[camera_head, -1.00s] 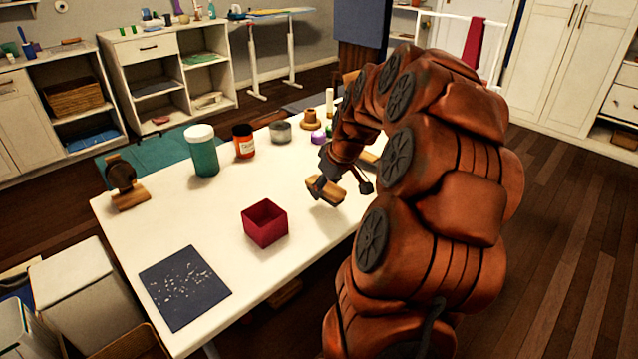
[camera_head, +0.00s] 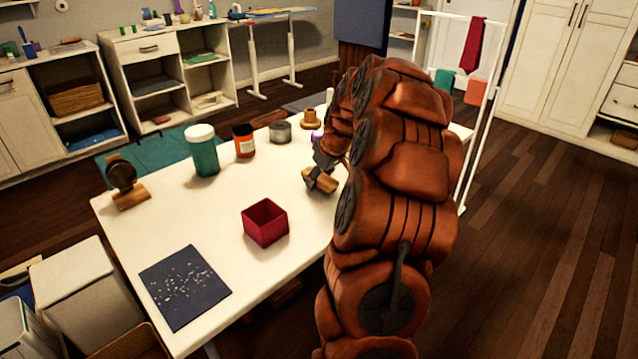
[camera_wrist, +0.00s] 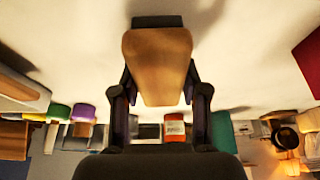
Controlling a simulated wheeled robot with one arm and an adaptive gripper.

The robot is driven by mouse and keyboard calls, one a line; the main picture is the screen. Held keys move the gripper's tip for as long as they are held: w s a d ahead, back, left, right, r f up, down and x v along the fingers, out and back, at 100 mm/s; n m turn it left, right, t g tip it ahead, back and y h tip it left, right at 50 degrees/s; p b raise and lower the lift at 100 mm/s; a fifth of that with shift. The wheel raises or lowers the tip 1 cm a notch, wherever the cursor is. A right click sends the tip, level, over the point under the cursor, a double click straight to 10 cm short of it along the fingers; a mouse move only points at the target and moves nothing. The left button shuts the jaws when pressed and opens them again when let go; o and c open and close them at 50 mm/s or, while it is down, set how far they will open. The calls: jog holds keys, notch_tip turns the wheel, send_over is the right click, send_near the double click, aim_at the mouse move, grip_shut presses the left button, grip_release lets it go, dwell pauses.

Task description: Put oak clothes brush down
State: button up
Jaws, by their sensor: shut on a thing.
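The oak clothes brush (camera_head: 321,182) is a small light-brown wooden block in the head view. My gripper (camera_head: 322,172) is shut on it over the white table, near the table's middle. In the wrist view the brush (camera_wrist: 159,62) fills the space between the two fingers of my gripper (camera_wrist: 158,95), with a dark part along its far edge. The white table top shows close behind it, with a shadow beside the brush. I cannot tell whether the brush touches the table.
On the white table (camera_head: 190,245) stand a red open box (camera_head: 265,228), a dark speckled mat (camera_head: 184,287), a teal jar (camera_head: 203,155), an orange-red jar (camera_head: 244,143), a grey tin (camera_head: 280,132) and a wooden stand (camera_head: 126,185). Bare table lies between the brush and the jars.

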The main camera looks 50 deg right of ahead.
jog(key=shift+f, duration=0.85)
jog(key=shift+f, duration=0.3)
jog(key=o, duration=1.1)
jog(key=shift+s+r, duration=0.1)
jog(key=shift+r, duration=0.5)
jog(key=v, duration=1.1)
jog(key=shift+a+r, duration=0.1)
jog(key=shift+r, duration=0.1)
